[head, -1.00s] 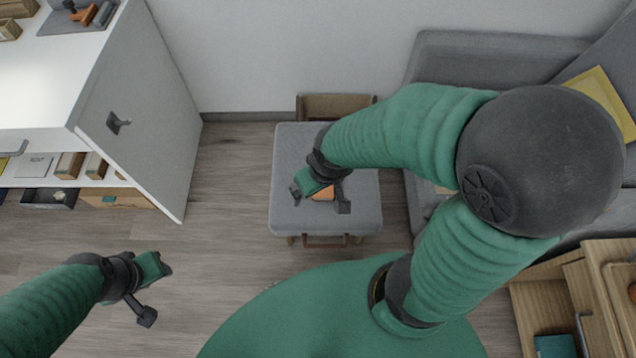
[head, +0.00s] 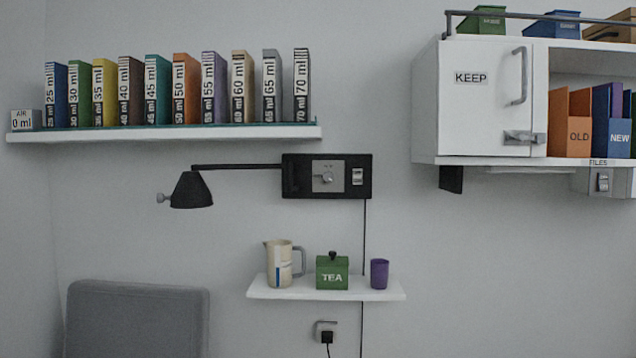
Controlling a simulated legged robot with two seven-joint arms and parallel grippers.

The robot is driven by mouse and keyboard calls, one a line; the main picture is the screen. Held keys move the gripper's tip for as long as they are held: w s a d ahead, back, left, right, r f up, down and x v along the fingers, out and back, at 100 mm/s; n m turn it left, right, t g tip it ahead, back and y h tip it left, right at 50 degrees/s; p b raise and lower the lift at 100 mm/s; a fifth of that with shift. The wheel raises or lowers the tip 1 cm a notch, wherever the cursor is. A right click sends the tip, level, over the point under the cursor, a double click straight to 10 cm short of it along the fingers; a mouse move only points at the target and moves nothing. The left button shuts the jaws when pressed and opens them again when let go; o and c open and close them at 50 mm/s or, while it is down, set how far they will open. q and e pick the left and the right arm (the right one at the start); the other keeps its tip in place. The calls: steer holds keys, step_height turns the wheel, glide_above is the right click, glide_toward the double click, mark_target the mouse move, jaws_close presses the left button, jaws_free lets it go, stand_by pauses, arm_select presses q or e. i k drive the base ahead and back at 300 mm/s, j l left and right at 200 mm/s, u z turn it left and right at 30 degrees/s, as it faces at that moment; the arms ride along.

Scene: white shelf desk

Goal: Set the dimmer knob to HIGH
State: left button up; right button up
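The dimmer knob (head: 325,178) is a small grey knob on a light square plate in a black wall box (head: 294,176). Its markings are too small to read, so I cannot tell its setting. A white rocker switch (head: 358,176) sits to its right on the same box. A black lamp (head: 192,190) hangs on an arm that runs left from the box. Neither of my grippers shows in the head view now.
A shelf (head: 165,133) with several labelled binders is at upper left. A white cabinet (head: 483,100) marked KEEP is at upper right. A small shelf (head: 325,293) below the box holds a jug, a green TEA box and a purple cup. A grey chair back (head: 137,320) is at lower left.

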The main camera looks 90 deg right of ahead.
mark_target(328, 176)
steer(key=z, duration=2.85)
